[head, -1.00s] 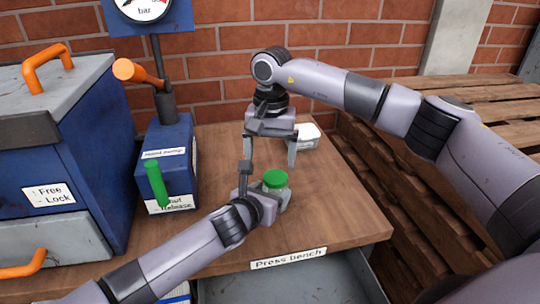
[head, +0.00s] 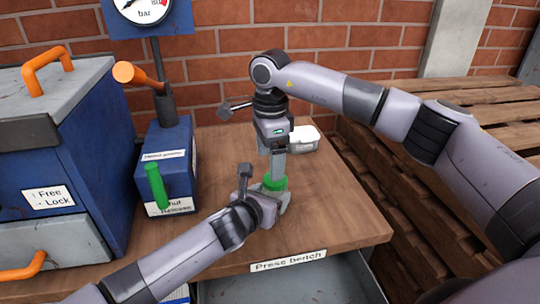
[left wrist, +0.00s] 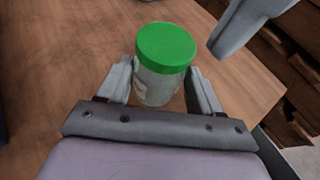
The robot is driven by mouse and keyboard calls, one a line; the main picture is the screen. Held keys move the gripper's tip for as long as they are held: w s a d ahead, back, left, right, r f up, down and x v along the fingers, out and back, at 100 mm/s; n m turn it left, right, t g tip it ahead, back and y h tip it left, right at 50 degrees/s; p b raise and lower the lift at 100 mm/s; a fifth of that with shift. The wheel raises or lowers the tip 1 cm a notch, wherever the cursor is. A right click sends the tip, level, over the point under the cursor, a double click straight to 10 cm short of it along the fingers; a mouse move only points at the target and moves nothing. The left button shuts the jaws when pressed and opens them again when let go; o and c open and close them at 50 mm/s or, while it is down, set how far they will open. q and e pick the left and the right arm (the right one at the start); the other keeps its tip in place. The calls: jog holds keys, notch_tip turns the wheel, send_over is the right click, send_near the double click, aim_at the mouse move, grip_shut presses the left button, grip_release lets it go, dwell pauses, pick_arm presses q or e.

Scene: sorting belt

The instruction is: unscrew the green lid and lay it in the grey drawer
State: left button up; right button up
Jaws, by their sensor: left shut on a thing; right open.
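A clear jar with a green lid (head: 274,185) stands upright on the wooden bench; the jar body (left wrist: 157,84) shows best in the left wrist view. My left gripper (head: 268,203) is shut on the jar body, one finger on each side, below the lid. My right gripper (head: 277,174) points down, open, just above and behind the lid in the head view. One of its fingers shows beside the lid, apart from it, in the left wrist view; the other is hidden. An open grey drawer (head: 300,289) lies below the bench's front edge.
A blue hand pump (head: 168,175) with a green lever (head: 156,186) and a gauge stands left of the jar. A blue cabinet (head: 95,150) is farther left. The bench right of the jar is clear.

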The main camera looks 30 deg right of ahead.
aim_at(271, 185)
jog(key=shift+m, duration=0.9)
jog(key=shift+o, duration=0.4)
jog(key=shift+s+a+r+n, duration=0.15)
jog(key=shift+r+n, duration=0.1)
jog(key=shift+n, duration=0.35)
jog(key=s+a+r+n+t+h, duration=0.2)
jog(key=s+r+n+t+h, duration=0.3)
jog(key=n, duration=0.8)
jog(key=w+d+f, duration=0.1)
jog(key=f, duration=0.2)
jog(key=w+d+f+g+y, duration=0.1)
jog(key=w+f, duration=0.1)
jog(key=f, duration=0.2)
jog(key=w+d+f+y, duration=0.1)
jog(key=f, duration=0.2)
jog(key=shift+w+f+g, duration=0.2)
jog(key=shift+w+g, duration=0.05)
jog(key=shift+g, duration=0.15)
jog(key=c, duration=1.4)
